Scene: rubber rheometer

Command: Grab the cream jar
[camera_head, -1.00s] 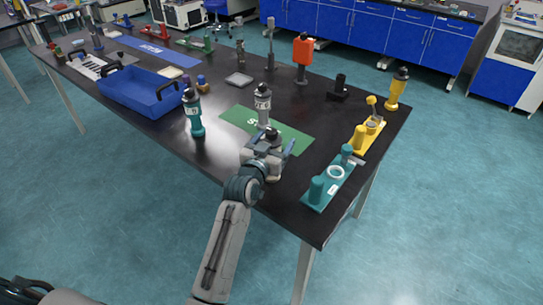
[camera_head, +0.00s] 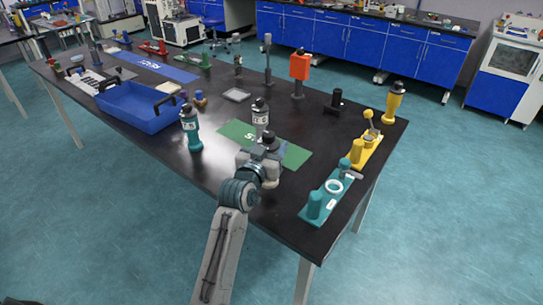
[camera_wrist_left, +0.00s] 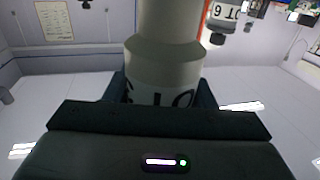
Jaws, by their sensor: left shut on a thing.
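The cream jar (camera_wrist_left: 162,62) stands between the fingers of my left gripper (camera_wrist_left: 162,90) in the left wrist view, with dark lettering on its body. In the head view my left gripper (camera_head: 262,158) is shut on this jar at the near edge of the black table. The jar's black cap (camera_head: 269,138) shows above the fingers; most of its body is hidden by the gripper. I cannot tell whether its base touches the table. My right gripper is not in view.
A grey jar (camera_head: 261,113) stands just behind on the green mat (camera_head: 295,158). A teal jar (camera_head: 191,130) stands to the left, near a blue tray (camera_head: 140,118). Teal (camera_head: 327,197) and yellow (camera_head: 366,150) fixtures stand to the right.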

